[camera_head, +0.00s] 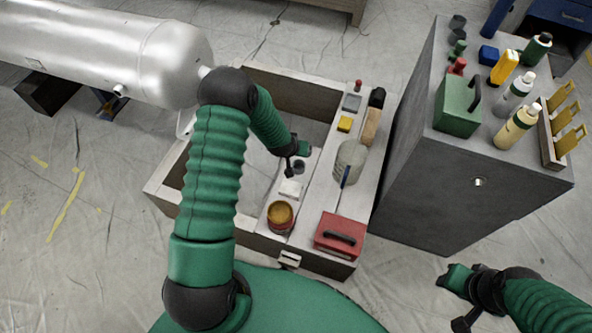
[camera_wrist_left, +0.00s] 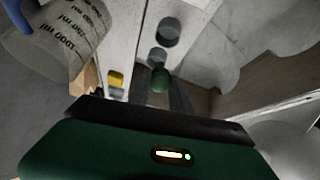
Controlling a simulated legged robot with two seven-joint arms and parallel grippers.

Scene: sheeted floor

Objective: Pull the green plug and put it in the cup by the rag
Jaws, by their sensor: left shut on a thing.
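My left gripper (camera_head: 289,170) is over the wooden box, past its middle divider. In the left wrist view its fingers (camera_wrist_left: 160,95) are closed around a small green plug (camera_wrist_left: 160,80). A short grey cylinder (camera_wrist_left: 157,56) shows just beyond the plug; I cannot tell whether it is joined to it. A round grey cup (camera_wrist_left: 168,31) stands on the pale ledge, and it also shows in the head view (camera_head: 298,167). A white folded rag (camera_head: 290,188) lies just nearer to me than the cup. My right gripper (camera_head: 461,300) is off to the right; its jaw gap is unclear.
A grey cabinet (camera_head: 440,195) with bottles stands right. A metal tank (camera_head: 110,50) lies left.

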